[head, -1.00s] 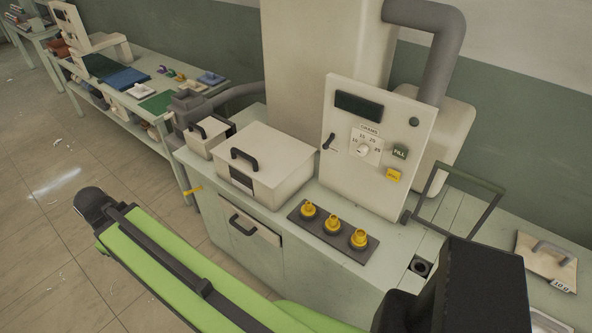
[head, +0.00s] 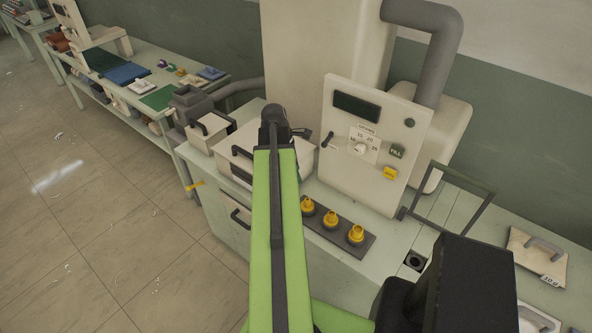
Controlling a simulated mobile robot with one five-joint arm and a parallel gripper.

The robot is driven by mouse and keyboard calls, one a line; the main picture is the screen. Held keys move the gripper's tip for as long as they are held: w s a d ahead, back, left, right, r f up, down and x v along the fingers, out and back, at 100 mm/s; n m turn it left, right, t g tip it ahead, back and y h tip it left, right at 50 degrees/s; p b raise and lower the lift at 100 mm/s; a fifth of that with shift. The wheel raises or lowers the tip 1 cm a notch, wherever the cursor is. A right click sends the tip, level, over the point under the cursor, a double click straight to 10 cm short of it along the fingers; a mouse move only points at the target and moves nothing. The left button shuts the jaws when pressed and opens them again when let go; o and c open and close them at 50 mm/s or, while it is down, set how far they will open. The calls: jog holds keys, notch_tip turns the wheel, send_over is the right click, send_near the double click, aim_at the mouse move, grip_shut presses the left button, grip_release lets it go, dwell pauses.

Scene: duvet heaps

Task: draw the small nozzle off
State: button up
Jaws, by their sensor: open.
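Three yellow nozzles stand upright in a row on a dark strip (head: 373,243) on the pale green bench: a left one (head: 307,206), a middle one (head: 330,219) and a right one (head: 356,234). I cannot surely tell which is the small one. My green arm rises just left of the row, its dark far joint in front of the white lidded box. My gripper is not clearly seen; a small dark part shows beside that joint, and I cannot tell whether it belongs to the gripper. Nothing visible touches the nozzles.
The white lidded box (head: 308,152) is partly covered by my arm. A control panel (head: 352,180) with dial and buttons stands behind the nozzles. A grey frame (head: 467,225) rises to the right. A yellow piece (head: 195,185) sticks out at the bench's left edge.

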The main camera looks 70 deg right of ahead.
aim_at(307, 199)
jog(key=b+x, duration=1.6)
jog(key=x, duration=0.1)
jog(key=shift+d+f, duration=0.1)
jog(key=shift+f, duration=0.05)
jog(key=shift+c, duration=0.2)
grip_shut()
